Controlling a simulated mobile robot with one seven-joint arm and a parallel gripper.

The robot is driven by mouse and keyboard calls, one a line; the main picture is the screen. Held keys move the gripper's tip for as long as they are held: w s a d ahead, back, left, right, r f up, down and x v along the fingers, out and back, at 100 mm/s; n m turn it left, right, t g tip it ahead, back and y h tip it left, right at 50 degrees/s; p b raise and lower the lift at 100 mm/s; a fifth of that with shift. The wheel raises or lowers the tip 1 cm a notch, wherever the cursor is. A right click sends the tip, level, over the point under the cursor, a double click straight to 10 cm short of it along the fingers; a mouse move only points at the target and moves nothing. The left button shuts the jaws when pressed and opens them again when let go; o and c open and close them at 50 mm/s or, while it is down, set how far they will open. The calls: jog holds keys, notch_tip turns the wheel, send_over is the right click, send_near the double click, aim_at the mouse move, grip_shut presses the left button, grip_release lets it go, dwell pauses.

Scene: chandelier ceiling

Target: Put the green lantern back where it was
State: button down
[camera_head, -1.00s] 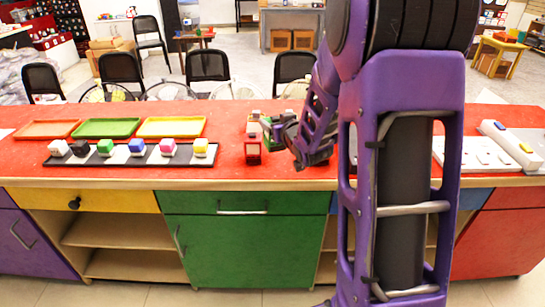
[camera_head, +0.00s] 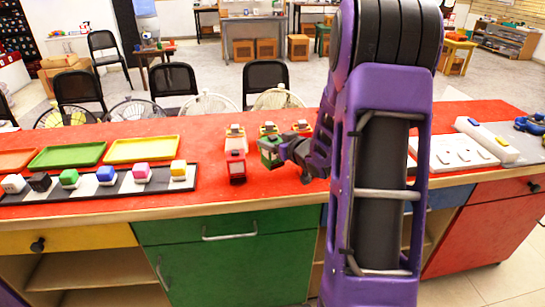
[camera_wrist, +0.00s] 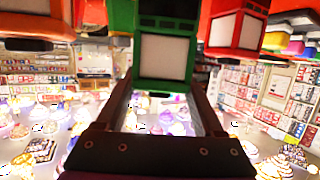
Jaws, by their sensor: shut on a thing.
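The green lantern (camera_head: 270,153) is between the fingers of my gripper (camera_head: 281,150), which is shut on it. It stands upright among the other lanterns on the red counter; I cannot tell whether its base touches the top. In the wrist view the green lantern (camera_wrist: 166,48) fills the space between the fingers of my gripper (camera_wrist: 163,100), its pale panel facing the camera. A red lantern (camera_head: 236,168) stands just to its left and nearer the counter's front edge.
A black-and-white strip with coloured cubes (camera_head: 105,190) and coloured trays (camera_head: 142,149) lie left. A white panel (camera_head: 455,152) lies right.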

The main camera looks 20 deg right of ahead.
jog(key=shift+f+b, duration=0.35)
jog(key=shift+f, duration=1.45)
jog(key=shift+f, duration=0.2)
grip_release()
jog(key=shift+s+r, duration=0.15)
jog(key=shift+r, duration=0.1)
jog(key=p+v, duration=0.1)
jog(key=v, duration=1)
jog(key=shift+s, duration=0.35)
